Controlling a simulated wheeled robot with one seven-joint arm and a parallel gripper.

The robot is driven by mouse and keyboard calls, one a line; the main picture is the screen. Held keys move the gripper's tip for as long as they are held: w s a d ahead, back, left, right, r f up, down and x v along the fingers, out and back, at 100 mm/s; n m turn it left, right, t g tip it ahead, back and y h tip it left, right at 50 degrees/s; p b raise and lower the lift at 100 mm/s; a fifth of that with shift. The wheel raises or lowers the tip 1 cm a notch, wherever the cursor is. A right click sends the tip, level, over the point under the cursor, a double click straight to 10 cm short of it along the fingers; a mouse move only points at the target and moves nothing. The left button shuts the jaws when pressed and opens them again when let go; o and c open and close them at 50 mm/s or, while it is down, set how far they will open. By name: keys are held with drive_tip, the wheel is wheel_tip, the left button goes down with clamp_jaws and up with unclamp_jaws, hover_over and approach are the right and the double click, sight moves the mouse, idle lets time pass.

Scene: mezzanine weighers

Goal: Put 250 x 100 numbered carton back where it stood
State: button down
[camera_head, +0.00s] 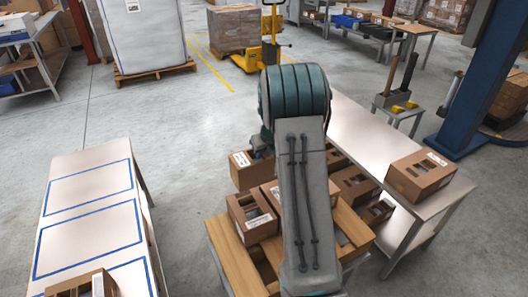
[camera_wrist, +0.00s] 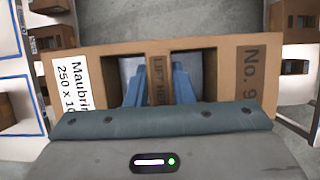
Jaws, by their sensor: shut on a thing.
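The 250 x 100 numbered carton (camera_wrist: 232,90) is brown, with two openings, a "LIFT HERE" strip between them, a white label at the left and "No. 9" at the right. My gripper (camera_wrist: 158,85) has one blue finger in each opening and is shut on the strip. In the head view a labelled carton (camera_head: 246,176), apparently this one, shows left of my arm, beyond the other cartons. My arm hides my fingers and part of the carton there. I cannot tell how high it is held.
Cartons (camera_head: 252,217) crowd a wooden-topped stand (camera_head: 228,250) below my arm. The left table (camera_head: 88,212) has blue outlined areas, with a carton (camera_head: 84,287) at its near end. The right bench (camera_head: 365,135) holds a carton (camera_head: 421,176). A yellow pallet truck (camera_head: 247,61) stands behind.

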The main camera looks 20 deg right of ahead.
sight(264, 175)
drive_tip(key=shift+f+b, duration=3.25)
drive_tip(key=shift+f, duration=2.1)
drive_tip(key=shift+f, duration=0.3)
drive_tip(key=c, duration=1.2)
unclamp_jaws()
drive_tip(key=shift+o, duration=0.2)
drive_tip(key=v, duration=1.4)
drive_tip(key=s+a+r+n+y, duration=0.1)
drive_tip(key=s+a+r+n, duration=0.2)
drive_tip(key=s+a+n, duration=0.5)
drive_tip(key=s+a+r+n, duration=0.4)
drive_tip(key=s+a+n, duration=0.1)
drive_tip(key=n, duration=0.5)
drive_tip(key=s+a+n, duration=0.2)
drive_tip(key=s+n, duration=0.5)
drive_tip(key=n, duration=0.1)
drive_tip(key=s+a+n+g+h, duration=0.1)
drive_tip(key=s+a+n, duration=0.2)
drive_tip(key=s+n, duration=0.5)
drive_tip(key=shift+s+a+n+g, duration=0.2)
drive_tip(key=shift+a+n+g, duration=0.1)
drive_tip(key=shift+n, duration=0.1)
